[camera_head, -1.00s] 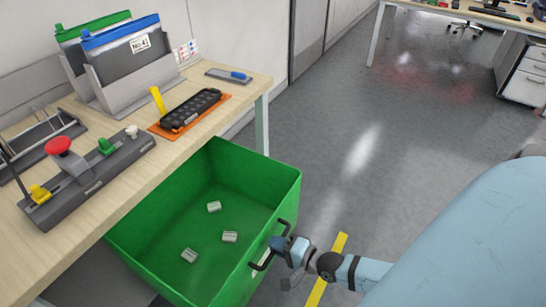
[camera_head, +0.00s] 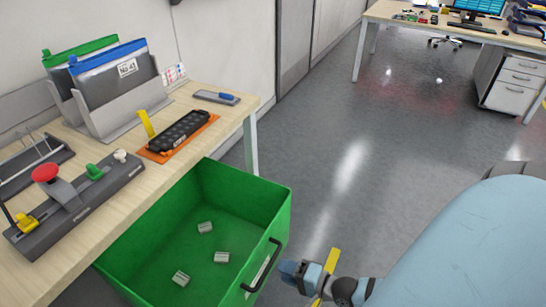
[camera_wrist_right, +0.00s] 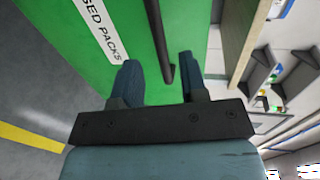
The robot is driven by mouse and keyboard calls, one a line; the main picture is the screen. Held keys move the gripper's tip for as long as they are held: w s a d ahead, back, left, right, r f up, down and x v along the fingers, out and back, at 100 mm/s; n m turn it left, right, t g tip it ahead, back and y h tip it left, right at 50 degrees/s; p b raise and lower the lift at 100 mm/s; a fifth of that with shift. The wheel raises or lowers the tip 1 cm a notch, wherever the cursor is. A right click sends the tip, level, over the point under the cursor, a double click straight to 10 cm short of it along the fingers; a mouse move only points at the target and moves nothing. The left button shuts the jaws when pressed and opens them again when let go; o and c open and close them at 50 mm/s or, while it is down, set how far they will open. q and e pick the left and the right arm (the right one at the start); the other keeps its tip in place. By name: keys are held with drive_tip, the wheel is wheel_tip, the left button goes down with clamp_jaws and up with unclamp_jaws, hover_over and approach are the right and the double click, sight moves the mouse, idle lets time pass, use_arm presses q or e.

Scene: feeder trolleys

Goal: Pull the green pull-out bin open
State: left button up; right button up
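The green pull-out bin (camera_head: 278,205) stands out from under the wooden bench in the head view, its open top showing three small grey pieces inside. Its dark bar handle (camera_head: 262,266) is on the front wall. My right gripper (camera_head: 290,270) is just right of the handle, apart from it and empty. In the right wrist view the two fingers are spread, with the handle (camera_wrist_right: 160,45) seen between them and the green front (camera_wrist_right: 60,70) with a white label behind. My left gripper is not in view.
Grey floor to the right is clear. A desk with drawers (camera_head: 515,80) stands far back right.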

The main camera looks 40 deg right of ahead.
use_arm(q)
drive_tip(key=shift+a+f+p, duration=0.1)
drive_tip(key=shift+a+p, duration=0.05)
drive_tip(key=shift+p, duration=0.3)
use_arm(e)
drive_tip(key=v, duration=0.8)
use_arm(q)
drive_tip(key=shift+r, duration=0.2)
